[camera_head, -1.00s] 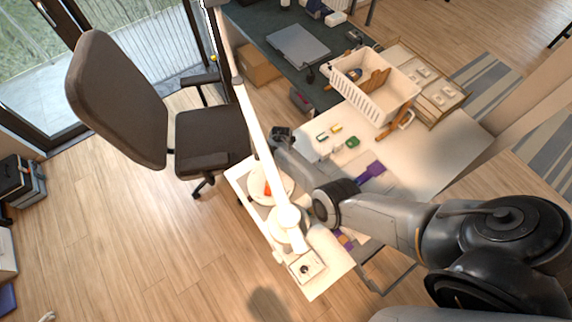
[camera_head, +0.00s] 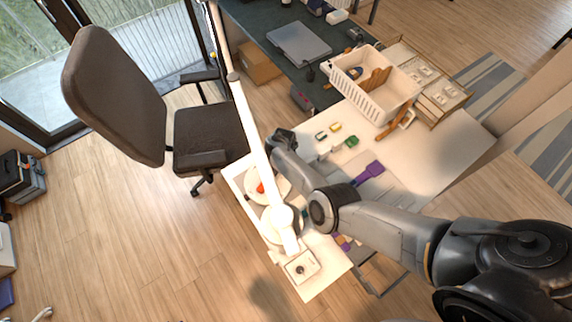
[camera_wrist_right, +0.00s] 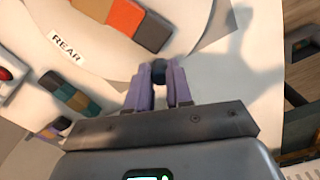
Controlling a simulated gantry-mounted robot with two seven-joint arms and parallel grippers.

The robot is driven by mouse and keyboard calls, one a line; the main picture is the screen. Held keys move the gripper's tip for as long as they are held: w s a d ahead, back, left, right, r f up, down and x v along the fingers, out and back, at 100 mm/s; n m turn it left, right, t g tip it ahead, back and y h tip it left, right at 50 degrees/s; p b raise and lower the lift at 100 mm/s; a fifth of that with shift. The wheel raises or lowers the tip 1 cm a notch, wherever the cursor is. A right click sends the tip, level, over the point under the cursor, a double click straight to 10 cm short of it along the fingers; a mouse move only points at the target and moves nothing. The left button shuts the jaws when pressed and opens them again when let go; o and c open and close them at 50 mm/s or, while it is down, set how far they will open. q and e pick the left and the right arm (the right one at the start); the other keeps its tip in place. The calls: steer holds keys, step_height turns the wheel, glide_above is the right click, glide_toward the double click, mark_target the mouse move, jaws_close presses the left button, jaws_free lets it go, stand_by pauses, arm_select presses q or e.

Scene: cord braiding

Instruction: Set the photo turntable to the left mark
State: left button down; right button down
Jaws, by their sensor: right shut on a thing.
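The photo turntable (camera_head: 281,187) is a pale round disc on the white table, with a small red item (camera_head: 261,187) on it. It is partly hidden by a white lamp arm. My right gripper (camera_wrist_right: 159,75) has purple fingers shut on a small dark knob (camera_wrist_right: 159,70) beside the disc's edge. In the head view my right gripper is hidden behind the lamp arm and my forearm. My left gripper is not in view.
The white lamp arm (camera_head: 252,125) crosses above the table. A white basket (camera_head: 350,90), a purple tool (camera_head: 368,172) and small coloured blocks (camera_head: 335,127) lie right of my arm. A dark office chair (camera_head: 208,135) stands left of the table.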

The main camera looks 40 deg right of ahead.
stand_by(0.4)
steer(key=c, duration=1)
jaws_free()
step_height(320, 180, up, 11)
steer(key=p, duration=0.4)
steer(key=shift+f, duration=0.1)
